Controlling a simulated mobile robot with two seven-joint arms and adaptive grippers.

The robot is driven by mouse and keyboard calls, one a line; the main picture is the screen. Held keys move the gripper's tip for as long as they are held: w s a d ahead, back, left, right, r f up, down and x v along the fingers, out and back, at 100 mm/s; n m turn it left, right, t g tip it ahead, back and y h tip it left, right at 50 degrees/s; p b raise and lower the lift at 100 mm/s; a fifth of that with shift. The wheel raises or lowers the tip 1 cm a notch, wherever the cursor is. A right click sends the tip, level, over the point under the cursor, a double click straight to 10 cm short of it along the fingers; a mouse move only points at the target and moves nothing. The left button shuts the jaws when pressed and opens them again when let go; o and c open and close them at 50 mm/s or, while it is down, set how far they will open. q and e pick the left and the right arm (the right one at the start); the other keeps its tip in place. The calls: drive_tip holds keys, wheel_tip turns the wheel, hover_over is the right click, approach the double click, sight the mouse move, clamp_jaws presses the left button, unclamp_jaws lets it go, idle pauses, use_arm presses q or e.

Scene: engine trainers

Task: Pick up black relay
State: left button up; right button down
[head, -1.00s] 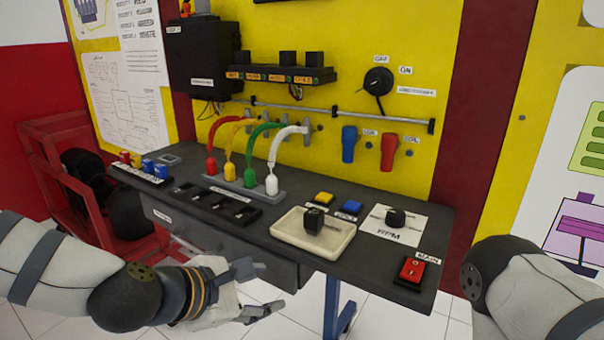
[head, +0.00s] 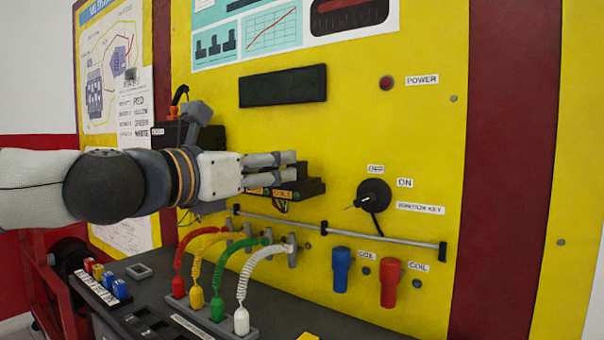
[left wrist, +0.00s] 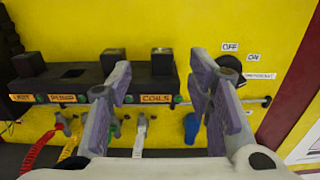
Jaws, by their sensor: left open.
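My left gripper (head: 290,162) is open and reaches across the front of the black relay rack (head: 313,187) on the yellow panel. In the left wrist view its two fingers (left wrist: 162,88) stand apart, with nothing held between them. A black relay (left wrist: 161,60) sits upright above the COILS label and shows in the gap between the fingers, farther off. Another black relay (left wrist: 112,58) is partly behind the left finger, and a third (left wrist: 28,64) stands at the left end. The place above the PUMP label (left wrist: 72,73) looks empty. My right gripper is out of view.
A metal rail (head: 330,229) with cable clips runs below the rack. Red, yellow, green and white coiled leads (head: 262,275) stand on the desk. Blue and red coil plugs (head: 389,282) and the ignition key switch (head: 373,193) are to the right.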

sight(298, 161)
use_arm(q)
drive_tip(key=x, duration=0.8)
drive_tip(key=shift+d+f, duration=0.1)
drive_tip(key=shift+d, duration=0.05)
drive_tip(key=shift+s, duration=0.1)
drive_tip(key=c, duration=1.1)
